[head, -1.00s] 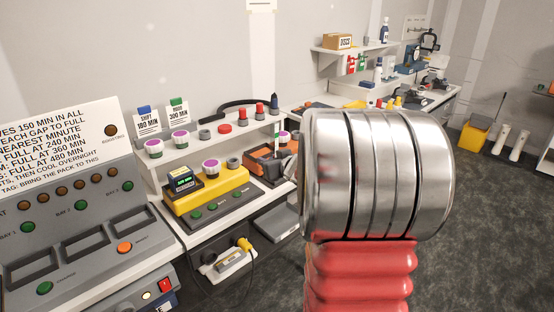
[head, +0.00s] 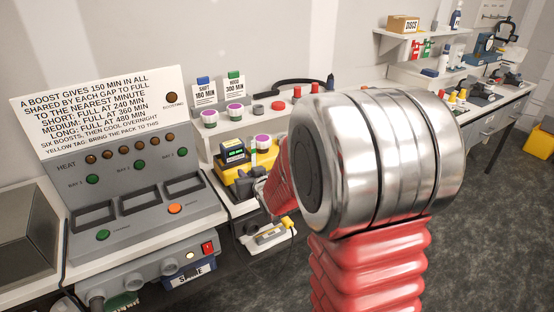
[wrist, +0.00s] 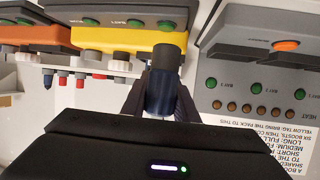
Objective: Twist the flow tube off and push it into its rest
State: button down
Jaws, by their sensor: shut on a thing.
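In the wrist view my gripper (wrist: 162,92) is shut on a dark cylinder (wrist: 166,60). The cylinder has a blackish end and a dark blue lower part between the fingers. It may be the flow tube, but I cannot tell for sure. It appears in front of the gap between the yellow block and the grey heat panel, and I cannot tell whether it touches anything. I cannot make out the tube's rest in either view.
The grey charging panel (head: 135,190) with green and orange buttons stands at left under a white sign (head: 95,115). The yellow block (head: 232,178) with a small display (head: 233,152) sits beside it. A yellow bin (head: 540,142) stands far right.

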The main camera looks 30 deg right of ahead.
jog(key=a+f+n+y, duration=0.1)
jog(key=a+f, duration=0.2)
jog(key=a, duration=1)
jog(key=shift+s+a+f+n+y, duration=0.15)
jog(key=shift+s+a+n+y, duration=0.2)
jog(key=shift+a+n+y, duration=0.05)
jog(key=shift+d, duration=0.1)
